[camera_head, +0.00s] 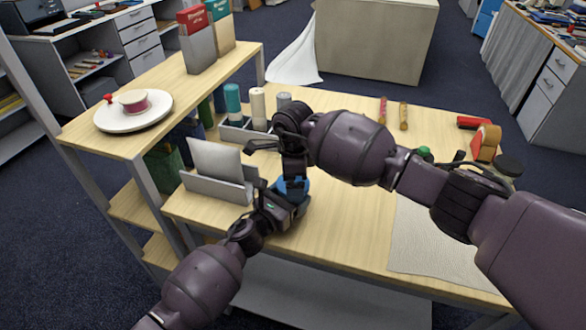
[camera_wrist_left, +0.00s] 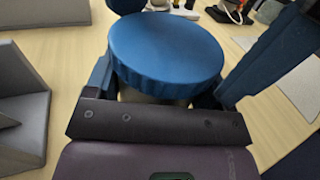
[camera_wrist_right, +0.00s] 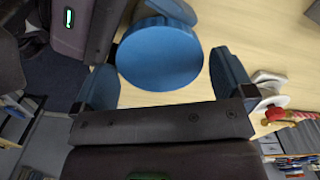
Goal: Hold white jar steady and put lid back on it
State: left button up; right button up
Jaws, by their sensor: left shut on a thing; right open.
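The blue round lid (camera_wrist_left: 166,50) lies level over the jar's mouth in the left wrist view; whether it is fully seated I cannot tell. It also shows in the right wrist view (camera_wrist_right: 160,54), and a bit of blue shows between my grippers in the head view (camera_head: 293,188). The white jar (camera_wrist_left: 150,97) is almost wholly hidden under the lid and behind my left gripper. My left gripper (camera_head: 282,203) is shut on the jar from the near side, low on the table. My right gripper (camera_wrist_right: 163,84) is open above, its fingers on either side of the lid.
A grey file holder (camera_head: 217,180) stands close left of the grippers. Upright cylinders (camera_head: 258,108) stand behind in a grey tray. A raised shelf with a white plate (camera_head: 133,112) is at the left. A pale mat (camera_head: 430,245) lies at the right front.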

jog(key=shift+f, duration=0.15)
jog(key=c, duration=0.8)
jog(key=o, duration=0.8)
jog(key=shift+r, duration=2.25)
notch_tip(320, 180, up, 12)
